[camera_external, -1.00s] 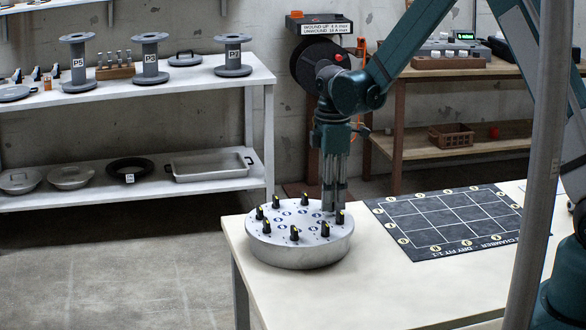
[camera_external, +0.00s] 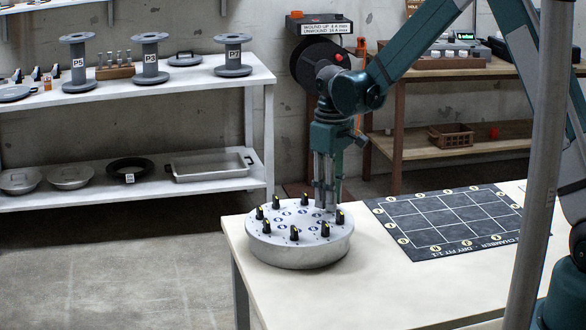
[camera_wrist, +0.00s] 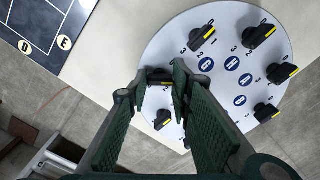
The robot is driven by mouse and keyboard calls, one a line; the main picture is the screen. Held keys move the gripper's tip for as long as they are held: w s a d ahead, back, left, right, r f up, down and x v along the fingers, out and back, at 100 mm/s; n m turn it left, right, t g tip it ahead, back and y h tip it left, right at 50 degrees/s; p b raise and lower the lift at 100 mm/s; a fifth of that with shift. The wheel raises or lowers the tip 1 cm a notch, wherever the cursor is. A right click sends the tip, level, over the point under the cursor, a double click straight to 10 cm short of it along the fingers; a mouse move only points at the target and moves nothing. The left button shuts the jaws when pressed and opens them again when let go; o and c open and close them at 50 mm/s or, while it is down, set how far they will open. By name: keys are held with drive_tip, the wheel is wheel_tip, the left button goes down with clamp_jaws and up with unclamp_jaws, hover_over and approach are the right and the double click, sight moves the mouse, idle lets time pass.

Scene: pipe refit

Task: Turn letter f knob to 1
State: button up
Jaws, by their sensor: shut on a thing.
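My gripper (camera_external: 328,207) points straight down at the back right of the plate. In the wrist view my gripper (camera_wrist: 160,82) is shut on a black knob (camera_wrist: 159,75), mostly hidden between the fingertips. That knob's letter and pointer are not readable. Another knob (camera_wrist: 162,120) shows just behind the fingers. Blue letter discs and small digits mark the plate (camera_wrist: 190,22).
A dark gridded mat (camera_external: 445,220) lies on the table to the right of the plate. A grey post (camera_external: 540,170) stands in front at the right. White shelves (camera_external: 130,115) with spools and lids are at the back left. The table front is clear.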

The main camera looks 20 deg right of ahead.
drive_tip(key=shift+m, duration=0.9)
drive_tip(key=o, duration=0.9)
drive_tip(key=shift+r, duration=0.2)
wheel_tip(320, 180, up, 12)
drive_tip(key=shift+f, duration=0.2)
drive_tip(key=shift+d+r, duration=0.1)
